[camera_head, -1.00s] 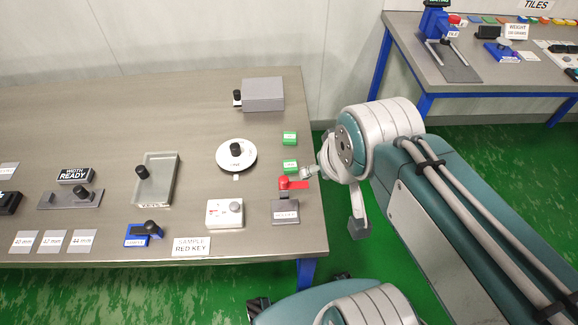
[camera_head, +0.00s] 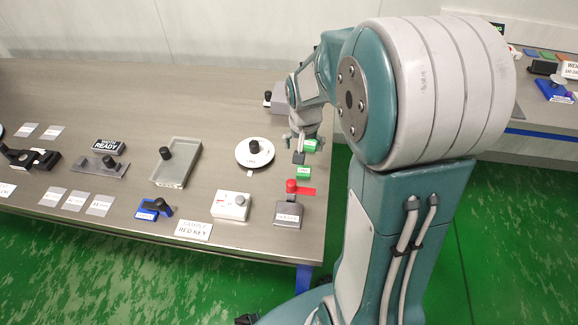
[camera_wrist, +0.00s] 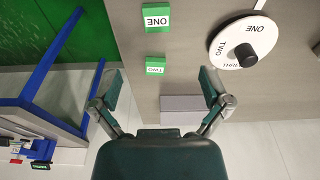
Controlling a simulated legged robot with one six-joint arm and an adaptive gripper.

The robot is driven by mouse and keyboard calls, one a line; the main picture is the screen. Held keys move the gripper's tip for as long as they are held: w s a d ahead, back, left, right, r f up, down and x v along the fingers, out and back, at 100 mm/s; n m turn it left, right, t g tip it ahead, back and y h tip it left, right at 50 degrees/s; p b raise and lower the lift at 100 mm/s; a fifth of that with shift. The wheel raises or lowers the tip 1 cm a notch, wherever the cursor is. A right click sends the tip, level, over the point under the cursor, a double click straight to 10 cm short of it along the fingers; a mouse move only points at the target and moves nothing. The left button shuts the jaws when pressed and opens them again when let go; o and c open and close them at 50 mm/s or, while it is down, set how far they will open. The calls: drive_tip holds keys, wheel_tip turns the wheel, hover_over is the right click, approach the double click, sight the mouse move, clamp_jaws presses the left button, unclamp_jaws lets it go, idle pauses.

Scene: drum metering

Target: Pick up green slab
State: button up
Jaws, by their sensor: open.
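Two small green slabs with white labels lie on the grey table. The slab marked TWO (camera_wrist: 155,66) is nearer my gripper in the wrist view, and the slab marked ONE (camera_wrist: 156,18) is beyond it. In the head view slab TWO (camera_head: 308,146) is the farther one, partly beside my gripper, and slab ONE (camera_head: 303,173) is nearer the front. My gripper (camera_wrist: 161,85) is open and empty, its fingers spread to either side of slab TWO's line in the wrist view. In the head view my gripper (camera_head: 300,150) is above the table's right part; its height is hard to judge.
A white dial (camera_head: 255,153) with a black knob stands left of the slabs. A grey box (camera_wrist: 182,104) lies close to slab TWO. A red-handled grey holder (camera_head: 288,213) stands in front of slab ONE. The table's right edge is close by.

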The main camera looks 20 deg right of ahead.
drive_tip(key=f, duration=0.2)
hover_over(303, 171)
drive_tip(key=f, duration=0.4)
drive_tip(key=shift+s+a+f, duration=0.1)
drive_tip(key=shift+a, duration=0.3)
drive_tip(key=shift+d+f, duration=0.15)
drive_tip(key=shift+f, duration=0.75)
drive_tip(key=shift+d+f, duration=0.2)
drive_tip(key=shift+f, duration=0.7)
drive_tip(key=shift+d+f, duration=0.15)
drive_tip(key=shift+f, duration=0.75)
drive_tip(key=c, duration=1)
